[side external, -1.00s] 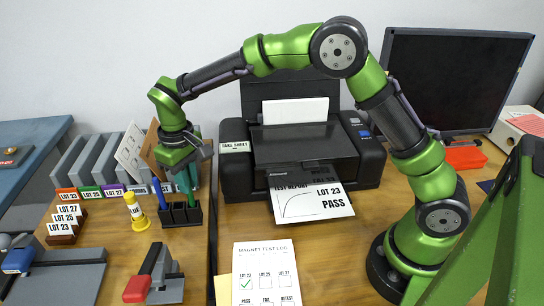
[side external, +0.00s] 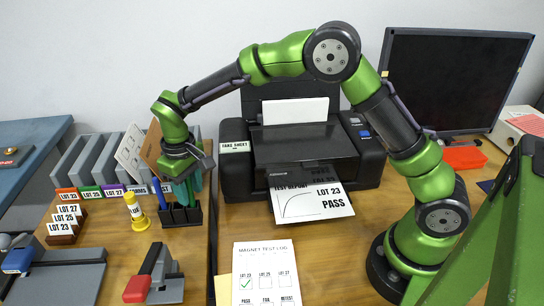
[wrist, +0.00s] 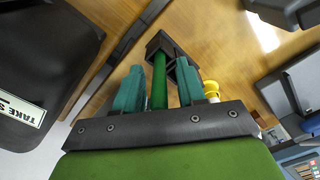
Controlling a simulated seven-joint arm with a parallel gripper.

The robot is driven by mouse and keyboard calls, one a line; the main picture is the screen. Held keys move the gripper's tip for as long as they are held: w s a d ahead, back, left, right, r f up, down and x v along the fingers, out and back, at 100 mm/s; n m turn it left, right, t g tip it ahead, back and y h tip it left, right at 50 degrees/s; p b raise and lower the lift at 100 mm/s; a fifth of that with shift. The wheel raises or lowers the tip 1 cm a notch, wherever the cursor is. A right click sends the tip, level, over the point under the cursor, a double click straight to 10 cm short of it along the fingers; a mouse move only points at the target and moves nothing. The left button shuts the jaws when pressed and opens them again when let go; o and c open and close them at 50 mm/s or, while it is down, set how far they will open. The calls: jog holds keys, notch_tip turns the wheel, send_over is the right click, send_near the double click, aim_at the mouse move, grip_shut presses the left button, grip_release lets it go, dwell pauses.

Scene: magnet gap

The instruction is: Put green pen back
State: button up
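The green pen (wrist: 159,85) shows in the wrist view, between the two teal fingers of my gripper (wrist: 159,68). A narrow gap shows on each side of it, so my gripper is open around it. The pen's far end reaches into the black pen holder (wrist: 160,44). In the side view my gripper (side external: 188,194) is low over the holder (side external: 180,217), fingers spread, and the pen is mostly hidden behind them. A blue pen (side external: 160,193) stands in the holder's left part.
A yellow marker-like stand (side external: 136,212) is just left of the holder. The printer (side external: 300,160) with a report sheet (side external: 311,203) is to the right. A test log (side external: 266,274) lies in front, and lot cards (side external: 66,222) stand at left.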

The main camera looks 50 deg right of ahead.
notch_tip(320, 180, up, 12)
jog(key=shift+d+r, duration=0.1)
jog(key=shift+r, duration=0.1)
jog(key=s+d+r+m+t+y, duration=0.1)
jog(key=s+d+r+m+t, duration=0.1)
jog(key=s+d+r, duration=0.45)
jog(key=s+d+r+m+t+y, duration=0.15)
jog(key=s+d, duration=0.25)
jog(key=s, duration=0.5)
jog(key=s+d+f+m+t, duration=0.2)
jog(key=s+d+f+t, duration=0.1)
jog(key=s, duration=0.4)
jog(key=shift+s+f+t, duration=0.35)
jog(key=shift+f, duration=0.2)
jog(key=shift+h, duration=0.25)
